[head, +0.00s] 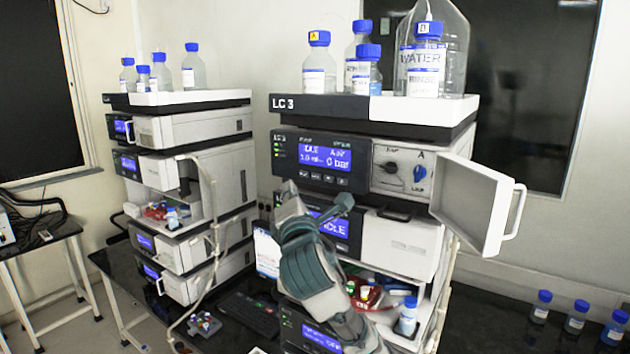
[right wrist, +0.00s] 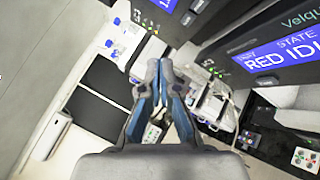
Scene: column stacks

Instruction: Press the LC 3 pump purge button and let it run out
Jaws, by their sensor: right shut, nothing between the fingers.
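The LC 3 pump (head: 360,190) is the upper module of the right stack, under the tray marked LC 3 (head: 320,108). Its lit blue display (head: 325,157) seems to read idle and 0 bar. A row of small dark buttons (head: 316,178) sits under the display; their labels are too small to read. My right gripper (head: 289,190) is shut and empty, its tips just below and left of those buttons, apparently apart from the panel. Its closed fingers (right wrist: 163,72) also show in the right wrist view. My left gripper is not in view.
An open white door (head: 475,205) juts out at the pump's right. Bottles (head: 368,70) stand on top. The module below has an idle display (head: 333,228). A similar stack (head: 190,190) stands left. Loose bottles (head: 577,318) stand on the dark bench at right.

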